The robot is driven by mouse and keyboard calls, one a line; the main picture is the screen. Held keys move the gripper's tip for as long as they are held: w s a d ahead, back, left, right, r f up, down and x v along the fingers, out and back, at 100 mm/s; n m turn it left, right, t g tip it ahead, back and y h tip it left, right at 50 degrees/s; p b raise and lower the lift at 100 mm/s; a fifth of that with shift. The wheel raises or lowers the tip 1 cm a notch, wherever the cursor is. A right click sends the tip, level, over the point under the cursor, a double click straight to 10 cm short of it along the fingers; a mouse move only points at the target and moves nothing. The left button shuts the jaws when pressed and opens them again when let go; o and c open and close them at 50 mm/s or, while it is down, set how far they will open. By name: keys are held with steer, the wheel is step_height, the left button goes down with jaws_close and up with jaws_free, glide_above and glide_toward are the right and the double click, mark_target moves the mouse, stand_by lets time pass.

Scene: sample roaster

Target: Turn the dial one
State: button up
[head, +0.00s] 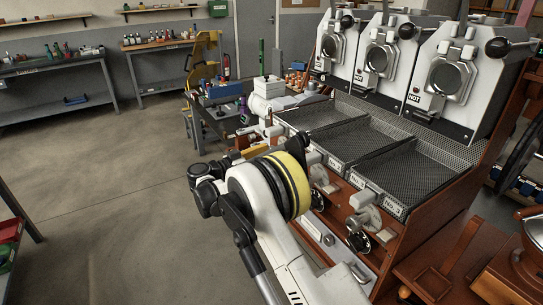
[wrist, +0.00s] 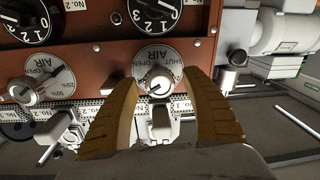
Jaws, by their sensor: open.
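In the wrist view, two black number dials (wrist: 155,12) (wrist: 25,18) sit at the top of a brown panel, partly cut off by the frame edge. Nearer my gripper are two pale AIR dials marked SHUT and OPEN, one in the middle (wrist: 155,80) and one at left (wrist: 40,82). My gripper (wrist: 160,76) is open, its two yellow-brown fingers either side of the middle AIR dial's knob; contact cannot be told. In the head view, black dials (head: 358,241) show on the front panel, and my arm hides the gripper.
Mesh trays (head: 405,168) labelled by number lie above the panel, below several roaster units marked HOT (head: 375,50). A white machine (head: 268,95) stands left of the trays. A silver lever (wrist: 160,125) lies below the middle AIR dial. The floor (head: 90,190) at left is clear.

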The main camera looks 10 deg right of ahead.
steer(key=shift+w+d, duration=0.1)
steer(key=shift+d, duration=0.1)
steer(key=c, duration=1.2)
